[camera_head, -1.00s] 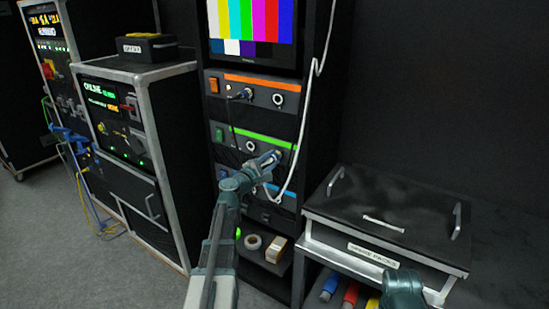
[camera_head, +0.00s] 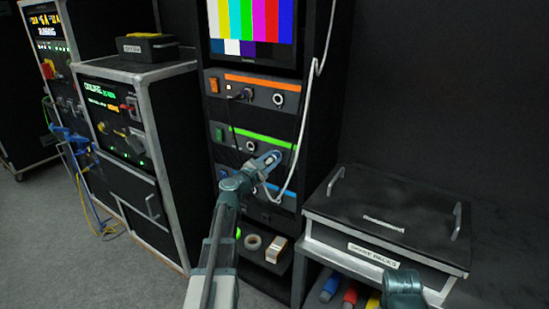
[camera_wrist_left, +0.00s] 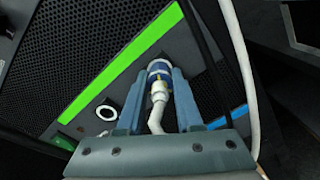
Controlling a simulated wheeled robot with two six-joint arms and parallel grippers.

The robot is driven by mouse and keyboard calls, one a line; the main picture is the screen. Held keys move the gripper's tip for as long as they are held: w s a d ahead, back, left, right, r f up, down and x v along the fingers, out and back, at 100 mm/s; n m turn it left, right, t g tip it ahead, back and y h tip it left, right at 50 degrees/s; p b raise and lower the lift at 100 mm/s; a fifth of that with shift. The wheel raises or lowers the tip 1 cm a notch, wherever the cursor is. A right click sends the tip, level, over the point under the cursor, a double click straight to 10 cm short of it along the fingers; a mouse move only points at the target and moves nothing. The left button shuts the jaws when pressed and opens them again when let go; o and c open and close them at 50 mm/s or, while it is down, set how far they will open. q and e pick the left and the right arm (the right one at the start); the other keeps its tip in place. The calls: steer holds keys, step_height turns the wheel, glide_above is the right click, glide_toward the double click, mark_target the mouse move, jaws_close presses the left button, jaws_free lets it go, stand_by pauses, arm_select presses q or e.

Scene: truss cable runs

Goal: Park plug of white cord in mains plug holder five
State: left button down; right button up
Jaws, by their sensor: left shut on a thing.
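My left gripper (camera_head: 270,159) is in front of the green-striped rack unit (camera_head: 227,130). In the left wrist view its fingers (camera_wrist_left: 160,90) are shut on a blue and white plug (camera_wrist_left: 159,72). The plug points at the panel, at its right-hand socket; I cannot tell how deep it sits. The white cord (camera_head: 303,125) hangs down the right side of the rack and loops up to the gripper. It also shows in the left wrist view (camera_wrist_left: 243,60). I cannot make out mains plug holder five.
An open round socket (camera_wrist_left: 107,112) is left of the plug. An orange-striped unit (camera_head: 262,82) with a dark lead is above. A tape roll (camera_head: 253,242) and a small box (camera_head: 276,249) lie on the shelf below. A lidded case (camera_head: 390,215) stands at the right.

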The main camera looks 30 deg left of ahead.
stand_by(0.8)
arm_select(q)
steer(key=shift+s, duration=0.25)
steer(key=shift+s+a, duration=0.2)
steer(key=shift+s, duration=2)
